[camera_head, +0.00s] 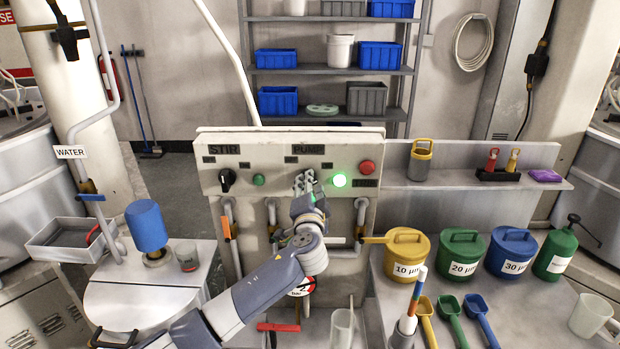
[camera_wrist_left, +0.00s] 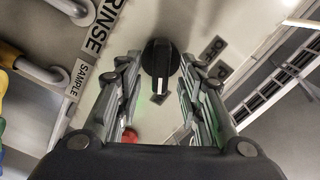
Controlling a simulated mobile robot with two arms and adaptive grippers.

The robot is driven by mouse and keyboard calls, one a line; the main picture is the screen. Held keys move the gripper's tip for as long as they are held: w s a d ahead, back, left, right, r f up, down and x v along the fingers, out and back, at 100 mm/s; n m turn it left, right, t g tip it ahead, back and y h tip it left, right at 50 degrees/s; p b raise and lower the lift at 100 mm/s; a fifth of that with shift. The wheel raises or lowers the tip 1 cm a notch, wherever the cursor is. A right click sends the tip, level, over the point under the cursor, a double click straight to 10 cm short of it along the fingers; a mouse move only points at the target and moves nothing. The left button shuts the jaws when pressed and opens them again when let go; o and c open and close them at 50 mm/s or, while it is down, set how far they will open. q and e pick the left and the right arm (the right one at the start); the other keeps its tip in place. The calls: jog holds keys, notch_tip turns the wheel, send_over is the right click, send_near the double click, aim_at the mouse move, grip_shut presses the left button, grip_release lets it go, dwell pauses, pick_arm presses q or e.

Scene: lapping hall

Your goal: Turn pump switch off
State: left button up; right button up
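The control panel (camera_head: 275,190) has a PUMP label above my left gripper (camera_head: 304,184). In the head view the gripper hides the pump switch. The left wrist view shows this switch as a black rotary knob (camera_wrist_left: 160,62) with a white pointer line toward the bottom of that picture. My left gripper's fingers are open, one on each side of the knob; I cannot tell if they touch it. A green lamp (camera_head: 339,180) glows right of the gripper. The stir knob (camera_head: 226,179) is at the panel's left. My right gripper is not in view.
A red button (camera_head: 367,167) sits right of the lamp, and a small green button (camera_head: 259,180) left of the gripper. Pipes and valves run below the panel. Yellow (camera_head: 405,258), green (camera_head: 462,257) and blue (camera_head: 511,254) lidded tubs stand on the right bench.

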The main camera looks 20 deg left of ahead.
pick_arm(q)
jog(key=shift+p+x, duration=0.3)
jog(key=shift+x, duration=1.1)
grip_shut()
